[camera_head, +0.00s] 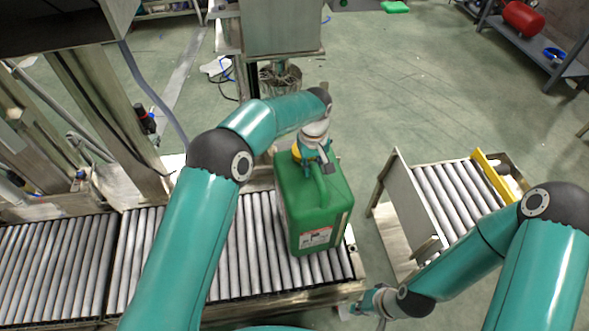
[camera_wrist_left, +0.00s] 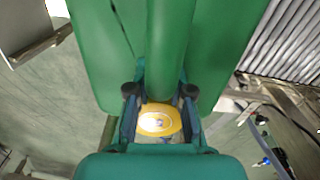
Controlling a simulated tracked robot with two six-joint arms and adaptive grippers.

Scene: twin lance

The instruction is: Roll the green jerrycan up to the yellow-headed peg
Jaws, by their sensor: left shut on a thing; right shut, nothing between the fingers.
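The green jerrycan (camera_head: 312,205) stands upright on the right end of the left roller conveyor (camera_head: 258,245). My left gripper (camera_head: 318,160) is above it, shut on its top handle. In the left wrist view, my left gripper's fingers (camera_wrist_left: 160,98) lie on both sides of the green handle (camera_wrist_left: 168,50). A yellow cap-like disc (camera_wrist_left: 160,120) sits between the fingers' bases there, and yellow also shows beside the gripper in the head view. My right gripper (camera_head: 372,302) is shut and empty, low at the front right. I cannot make out the yellow-headed peg.
A second roller conveyor (camera_head: 455,195) stands to the right, across a floor gap, with a grey side plate (camera_head: 408,205) and a yellow bar (camera_head: 492,176). A metal machine frame (camera_head: 280,30) stands behind the jerrycan. A rack with a red tank (camera_head: 523,18) is far right.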

